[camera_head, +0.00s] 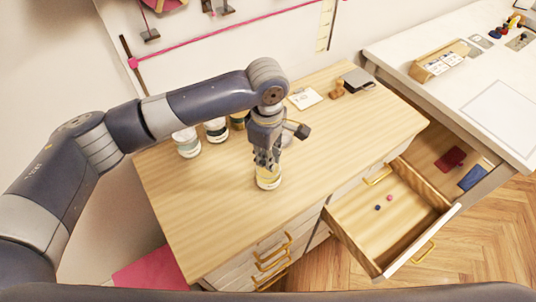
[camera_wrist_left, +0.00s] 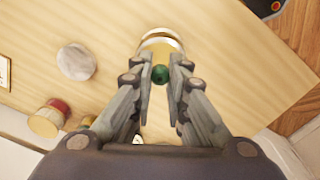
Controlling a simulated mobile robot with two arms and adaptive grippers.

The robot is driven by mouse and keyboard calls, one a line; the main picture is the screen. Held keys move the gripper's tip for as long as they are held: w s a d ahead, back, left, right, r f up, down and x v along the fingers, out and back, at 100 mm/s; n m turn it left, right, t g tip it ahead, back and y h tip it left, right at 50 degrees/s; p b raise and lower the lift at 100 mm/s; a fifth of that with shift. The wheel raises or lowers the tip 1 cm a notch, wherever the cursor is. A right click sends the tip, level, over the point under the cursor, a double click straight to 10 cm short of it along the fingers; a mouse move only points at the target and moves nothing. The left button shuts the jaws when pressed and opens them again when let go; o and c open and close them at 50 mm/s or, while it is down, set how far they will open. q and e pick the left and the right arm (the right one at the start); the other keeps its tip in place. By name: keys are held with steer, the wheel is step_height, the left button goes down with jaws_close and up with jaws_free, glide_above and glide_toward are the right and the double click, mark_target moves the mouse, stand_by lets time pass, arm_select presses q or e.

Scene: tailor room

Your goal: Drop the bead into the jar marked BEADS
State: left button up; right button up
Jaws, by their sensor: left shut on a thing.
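My left gripper (camera_head: 266,160) is above the wooden cabinet top, directly over a jar (camera_head: 268,181) with a pale yellowish body. It is shut on a small dark green bead (camera_wrist_left: 160,74), held between the fingertips in the left wrist view. The jar (camera_wrist_left: 161,39) shows there just beyond the bead, its round rim partly hidden by the fingers. I cannot read a label on it. The bead itself is hidden by the fingers in the head view. My right gripper is in neither view.
Several other jars, one a whitish jar (camera_head: 187,143), stand at the back left of the cabinet top (camera_head: 350,130). An open drawer (camera_head: 355,222) at the right holds a blue bead (camera_head: 377,207) and a pink bead (camera_head: 390,197). The front of the top is clear.

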arm_select(q)
steer(key=o, duration=0.7)
